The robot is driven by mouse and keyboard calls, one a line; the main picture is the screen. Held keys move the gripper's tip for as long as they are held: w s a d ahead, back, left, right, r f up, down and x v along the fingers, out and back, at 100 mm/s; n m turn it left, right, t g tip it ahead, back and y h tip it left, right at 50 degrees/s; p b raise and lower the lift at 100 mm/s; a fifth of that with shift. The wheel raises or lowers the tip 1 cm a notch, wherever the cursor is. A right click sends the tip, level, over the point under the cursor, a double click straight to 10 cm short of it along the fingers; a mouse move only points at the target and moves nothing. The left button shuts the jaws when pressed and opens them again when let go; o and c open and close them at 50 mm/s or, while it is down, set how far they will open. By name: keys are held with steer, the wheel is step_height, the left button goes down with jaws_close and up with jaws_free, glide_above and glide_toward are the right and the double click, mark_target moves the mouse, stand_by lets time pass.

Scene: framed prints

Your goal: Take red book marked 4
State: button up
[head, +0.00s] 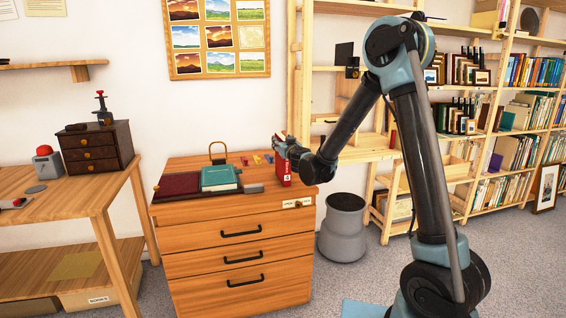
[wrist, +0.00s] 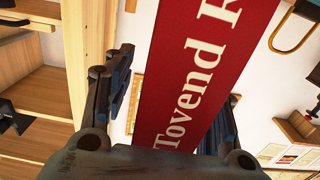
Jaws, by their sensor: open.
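The red book (head: 284,176) is upright at the right end of the wooden drawer cabinet's top (head: 230,205). It bears a small white mark, too small to read for certain. My gripper (head: 283,148) is at the book's upper part. In the wrist view the red book (wrist: 205,75) shows white letters reading "Tovend R". There it lies between the two fingers of my gripper (wrist: 178,95), with a gap at the left finger. The right finger is partly hidden behind the book. The jaws are open.
A dark red book (head: 178,184) and a teal book (head: 219,177) lie on the cabinet's left part. Small coloured pieces (head: 257,159) lie near the back. A desk (head: 75,195) stands left.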

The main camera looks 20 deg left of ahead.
jaws_close()
stand_by(0.4)
